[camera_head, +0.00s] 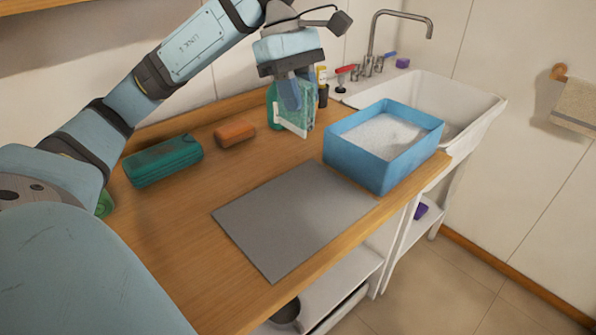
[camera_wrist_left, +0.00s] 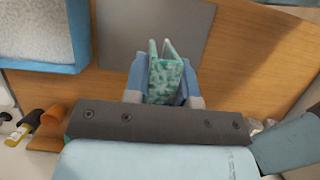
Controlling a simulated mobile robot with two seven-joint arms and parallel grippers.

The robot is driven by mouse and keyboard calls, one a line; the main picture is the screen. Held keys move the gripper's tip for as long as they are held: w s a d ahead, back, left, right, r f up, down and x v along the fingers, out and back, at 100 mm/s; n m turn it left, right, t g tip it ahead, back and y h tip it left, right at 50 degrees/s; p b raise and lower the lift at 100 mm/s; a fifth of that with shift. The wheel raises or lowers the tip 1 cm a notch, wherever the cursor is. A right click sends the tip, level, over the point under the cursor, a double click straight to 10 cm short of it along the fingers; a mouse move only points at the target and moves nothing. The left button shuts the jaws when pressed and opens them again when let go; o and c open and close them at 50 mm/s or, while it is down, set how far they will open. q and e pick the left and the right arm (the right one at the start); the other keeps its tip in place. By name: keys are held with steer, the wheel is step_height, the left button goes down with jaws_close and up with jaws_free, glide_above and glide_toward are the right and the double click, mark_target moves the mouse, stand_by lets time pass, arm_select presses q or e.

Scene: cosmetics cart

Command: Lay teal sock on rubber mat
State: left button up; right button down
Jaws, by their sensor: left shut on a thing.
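My left gripper (camera_head: 291,100) is shut on the teal sock (camera_head: 304,119), a folded, pale-mottled teal cloth hanging between the fingers. In the left wrist view the sock (camera_wrist_left: 166,76) stands out as two flaps between the blue fingers of the left gripper (camera_wrist_left: 163,88). The grey rubber mat (camera_head: 290,218) lies flat and bare on the wooden counter, nearer the front edge than the gripper. The mat (camera_wrist_left: 150,30) also shows beyond the fingertips in the wrist view. The sock is apart from the mat. My right gripper is not in view.
A blue box with white contents (camera_head: 368,172) stands right of the mat, beside the white sink (camera_head: 470,112). A teal case (camera_head: 163,161) and an orange-brown block (camera_head: 235,133) lie at the back left. Small bottles (camera_head: 322,83) stand behind the gripper.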

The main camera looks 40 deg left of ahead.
arm_select(q)
step_height(320, 180, down, 19)
steer(key=b, duration=0.3)
steer(key=shift+f, duration=0.15)
steer(key=shift+s, duration=0.1)
steer(key=shift+f, duration=0.2)
steer(key=o, duration=0.8)
steer(key=shift+o, duration=0.2)
steer(key=shift+a+r, duration=0.1)
steer(key=shift+r, duration=0.4)
steer(key=p+v, duration=0.1)
steer(key=v, duration=1)
steer(key=shift+r+p, duration=0.2)
steer(key=shift+p, duration=0.1)
